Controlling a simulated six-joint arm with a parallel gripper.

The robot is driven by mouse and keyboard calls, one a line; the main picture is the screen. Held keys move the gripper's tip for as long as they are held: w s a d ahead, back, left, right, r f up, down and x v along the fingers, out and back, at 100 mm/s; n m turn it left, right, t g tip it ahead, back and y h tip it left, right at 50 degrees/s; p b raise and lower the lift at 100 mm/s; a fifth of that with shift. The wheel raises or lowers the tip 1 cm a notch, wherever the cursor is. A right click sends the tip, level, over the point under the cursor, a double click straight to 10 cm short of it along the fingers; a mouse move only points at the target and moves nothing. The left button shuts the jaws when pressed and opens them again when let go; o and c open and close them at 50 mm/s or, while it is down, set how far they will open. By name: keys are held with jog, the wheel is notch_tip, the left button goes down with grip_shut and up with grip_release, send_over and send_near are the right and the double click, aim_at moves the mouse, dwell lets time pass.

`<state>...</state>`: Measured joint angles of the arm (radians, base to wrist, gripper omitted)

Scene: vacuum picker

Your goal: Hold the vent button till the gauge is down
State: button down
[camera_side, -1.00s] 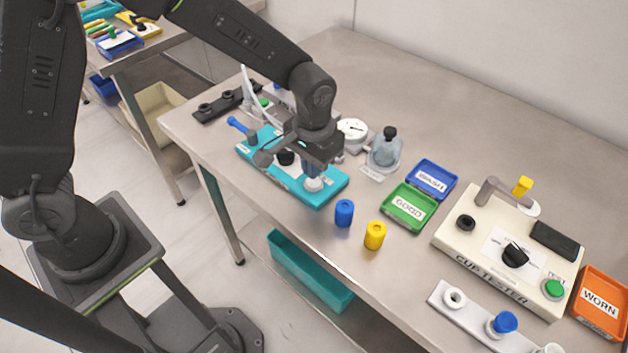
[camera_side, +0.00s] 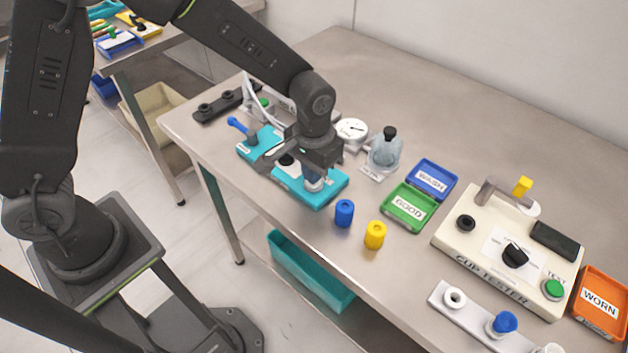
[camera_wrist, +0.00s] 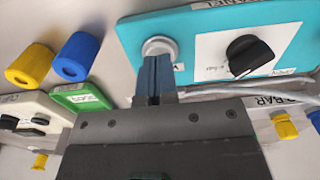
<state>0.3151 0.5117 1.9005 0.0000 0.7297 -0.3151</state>
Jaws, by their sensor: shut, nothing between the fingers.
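The teal panel (camera_side: 327,195) lies near the table's front edge. The pale round vent button (camera_wrist: 160,44) is at its end, beside a black knob (camera_wrist: 250,56) on a white plate. My gripper (camera_wrist: 156,62) is shut and empty, its blue fingertips at the button and overlapping its edge in the wrist view. In the side view my gripper (camera_side: 314,182) is right over the button and largely hides it. I cannot tell whether the button is pressed in. The round white gauge (camera_side: 352,131) stands behind the panel; its needle is too small to read.
A clear jar with a black stopper (camera_side: 385,150) stands right of the gauge. Blue (camera_side: 344,212) and yellow (camera_side: 375,235) cups stand in front. Green (camera_side: 388,210) and blue (camera_side: 457,183) trays and the cup tester (camera_side: 447,235) are to the right. Pale tubing runs behind the panel.

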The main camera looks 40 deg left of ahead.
jog(key=shift+f, duration=0.55)
jog(key=shift+r, duration=0.1)
dwell(2.5)
jog(key=shift+r, duration=2.95)
